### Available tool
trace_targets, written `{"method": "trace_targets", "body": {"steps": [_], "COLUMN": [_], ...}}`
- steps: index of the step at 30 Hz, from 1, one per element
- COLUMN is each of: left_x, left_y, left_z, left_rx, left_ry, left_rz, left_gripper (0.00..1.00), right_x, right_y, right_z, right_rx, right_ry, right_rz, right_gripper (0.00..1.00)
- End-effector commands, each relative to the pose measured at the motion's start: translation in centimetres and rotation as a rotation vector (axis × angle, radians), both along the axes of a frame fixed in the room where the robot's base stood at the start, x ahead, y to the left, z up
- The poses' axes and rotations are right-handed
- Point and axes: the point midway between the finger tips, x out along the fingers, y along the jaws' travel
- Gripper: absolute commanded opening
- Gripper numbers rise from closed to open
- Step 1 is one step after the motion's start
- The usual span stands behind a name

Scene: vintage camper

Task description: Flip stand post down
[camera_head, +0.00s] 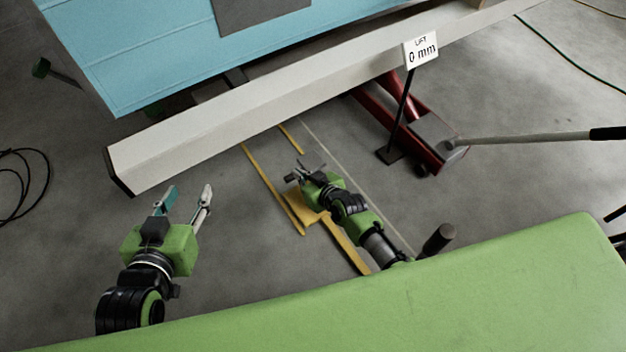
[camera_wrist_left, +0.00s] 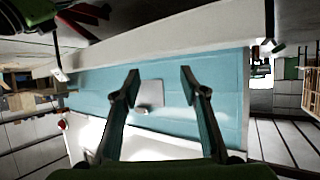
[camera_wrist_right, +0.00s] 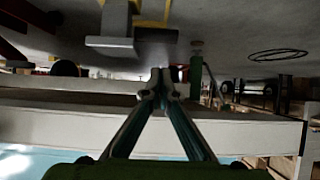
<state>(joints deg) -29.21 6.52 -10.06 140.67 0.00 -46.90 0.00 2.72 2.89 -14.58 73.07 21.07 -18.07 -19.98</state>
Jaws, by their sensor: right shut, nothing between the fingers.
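A yellow piece (camera_head: 304,213) shows on the floor beneath my right arm; it may be part of the stand, but the arm hides much of it. In the right wrist view a grey T-shaped part (camera_wrist_right: 112,42) stands beyond the fingertips, beside yellow (camera_wrist_right: 152,10); I cannot tell for certain whether it is the stand post. My right gripper (camera_head: 303,171) is shut and empty, also seen in the right wrist view (camera_wrist_right: 160,84). My left gripper (camera_head: 188,196) is open and empty over bare floor, apart from the camper; its spread fingers show in the left wrist view (camera_wrist_left: 158,76).
The pale beam (camera_head: 290,95) runs along the blue camper (camera_head: 170,45), beyond both grippers. A red jack (camera_head: 400,115) with a long handle (camera_head: 530,138) stands at right, by a "LIFT 0 mm" sign (camera_head: 421,50). A green surface (camera_head: 380,300) fills the front. A black cable (camera_head: 25,185) lies at left.

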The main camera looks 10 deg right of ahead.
Motion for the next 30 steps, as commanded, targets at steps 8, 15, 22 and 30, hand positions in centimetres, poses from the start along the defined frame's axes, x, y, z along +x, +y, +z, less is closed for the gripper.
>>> {"method": "trace_targets", "body": {"steps": [8,15,22,30], "left_x": [-4.5,-9.4,-13.7,-15.8], "left_y": [1.9,3.5,4.8,5.4], "left_z": [-4.7,-7.6,-9.1,-9.6], "left_rx": [0.066,0.117,0.154,0.170], "left_ry": [0.288,0.524,0.704,0.787], "left_rz": [0.021,0.038,0.052,0.058], "left_gripper": [0.40,0.40,0.40,0.40], "right_x": [-2.2,-3.9,-5.4,-6.1], "right_y": [-0.8,-1.4,-2.0,-2.2], "right_z": [1.5,2.7,3.7,4.1], "right_rx": [-0.001,-0.001,-0.002,-0.001], "right_ry": [0.001,0.001,0.000,0.000], "right_rz": [0.001,0.001,0.001,0.001], "right_gripper": [0.00,0.00,0.00,0.00]}}
